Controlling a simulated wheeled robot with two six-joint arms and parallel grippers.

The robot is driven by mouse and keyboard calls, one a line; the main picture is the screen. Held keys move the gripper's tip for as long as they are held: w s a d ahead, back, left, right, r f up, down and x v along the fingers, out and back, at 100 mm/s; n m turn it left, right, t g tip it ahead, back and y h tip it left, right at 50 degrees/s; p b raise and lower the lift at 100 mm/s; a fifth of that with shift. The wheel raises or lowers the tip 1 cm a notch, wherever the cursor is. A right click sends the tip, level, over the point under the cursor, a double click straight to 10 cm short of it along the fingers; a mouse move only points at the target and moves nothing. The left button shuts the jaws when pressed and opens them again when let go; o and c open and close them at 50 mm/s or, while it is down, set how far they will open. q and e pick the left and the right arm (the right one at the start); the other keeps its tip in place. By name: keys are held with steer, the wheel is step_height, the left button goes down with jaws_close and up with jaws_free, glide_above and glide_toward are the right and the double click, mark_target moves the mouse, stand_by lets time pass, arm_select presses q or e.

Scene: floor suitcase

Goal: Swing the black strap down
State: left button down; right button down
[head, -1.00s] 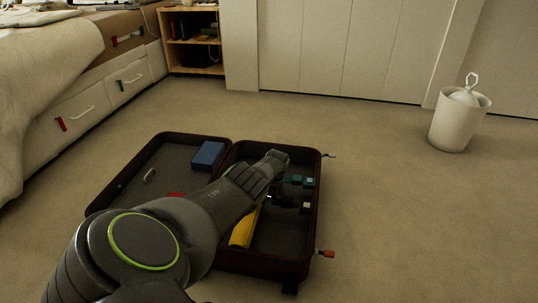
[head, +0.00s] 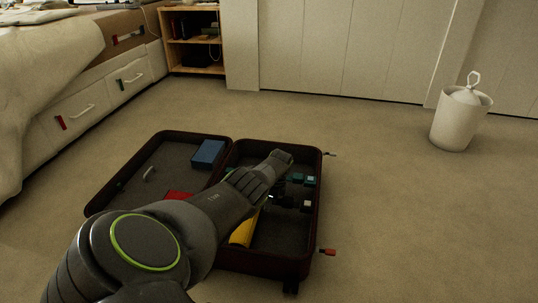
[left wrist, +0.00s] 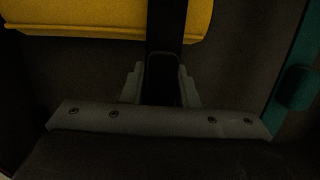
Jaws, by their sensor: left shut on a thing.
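The black strap (left wrist: 166,35) shows in the left wrist view as a dark band running up from between my fingers, across the yellow item (left wrist: 110,15). My left gripper (left wrist: 162,85) is shut on the strap. In the head view my left arm reaches over the open suitcase (head: 262,264), and its gripper is mostly hidden by the arm. I cannot make out the strap clearly in the head view. The yellow item (head: 243,232) lies in the right half of the suitcase. My right gripper is not in view.
A blue box (head: 208,153) and a red item (head: 178,195) lie in the left half of the suitcase. Teal items (head: 310,181) sit near its right wall. A white bin (head: 461,122) stands far right. A bed with drawers is at left.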

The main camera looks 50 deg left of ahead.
arm_select(q)
steer(key=shift+f, duration=0.1)
steer(key=c, duration=1.5)
jaws_free()
steer(key=shift+o, duration=1.3)
steer(key=shift+f, duration=0.1)
